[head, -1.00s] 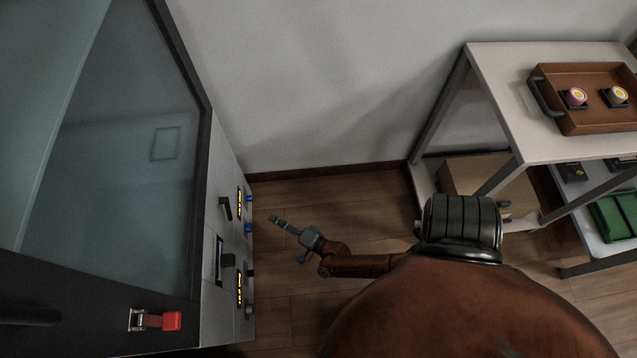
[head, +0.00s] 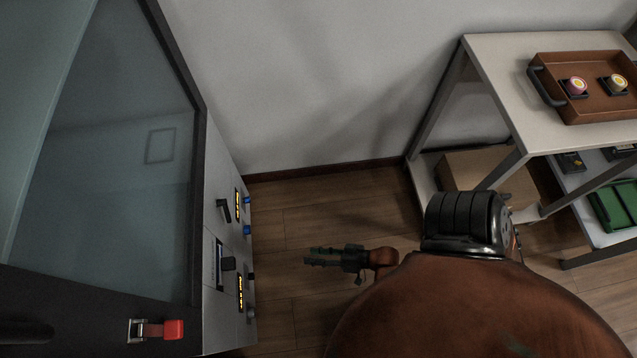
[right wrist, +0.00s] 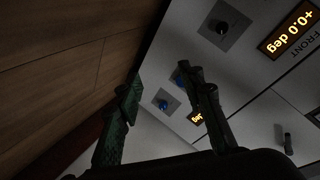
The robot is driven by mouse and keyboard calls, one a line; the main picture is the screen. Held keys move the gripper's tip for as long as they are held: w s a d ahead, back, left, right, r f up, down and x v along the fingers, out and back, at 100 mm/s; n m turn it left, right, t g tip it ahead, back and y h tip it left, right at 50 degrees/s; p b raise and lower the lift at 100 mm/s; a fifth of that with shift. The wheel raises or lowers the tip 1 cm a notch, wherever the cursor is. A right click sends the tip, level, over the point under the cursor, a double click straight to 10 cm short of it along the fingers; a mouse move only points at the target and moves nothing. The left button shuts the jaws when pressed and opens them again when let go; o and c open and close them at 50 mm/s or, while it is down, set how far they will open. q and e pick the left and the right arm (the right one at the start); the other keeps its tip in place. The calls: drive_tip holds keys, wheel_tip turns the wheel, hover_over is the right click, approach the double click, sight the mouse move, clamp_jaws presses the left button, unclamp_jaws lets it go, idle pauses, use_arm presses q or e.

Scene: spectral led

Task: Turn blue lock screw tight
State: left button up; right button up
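Two small blue knobs stick out from the right side of the grey machine panel in the head view, an upper blue knob (head: 247,200) and a lower blue knob (head: 247,230). I cannot tell which is the lock screw. Both also show in the right wrist view: one blue knob (right wrist: 162,104) lies between my fingers, the other (right wrist: 180,80) is partly hidden by a finger. My right gripper (head: 312,256) is to the right of the panel, apart from it, and points left. Its fingers (right wrist: 163,85) are spread and empty. My left gripper is not seen.
The panel has lit displays (head: 240,292), a black handle (head: 223,210) and a grey knob (head: 252,313). A red-tipped latch (head: 173,329) is at the lower left. A shelf table (head: 500,90) with a brown tray (head: 555,112) stands at the right. Floor between is clear.

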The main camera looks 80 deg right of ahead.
drive_tip(key=shift+s+a+n+g, duration=0.15)
drive_tip(key=shift+s+a+n, duration=0.15)
drive_tip(key=shift+s, duration=0.2)
drive_tip(key=shift+s+a+n+g, duration=0.2)
drive_tip(key=shift+s+n, duration=0.1)
drive_tip(key=shift+s, duration=0.2)
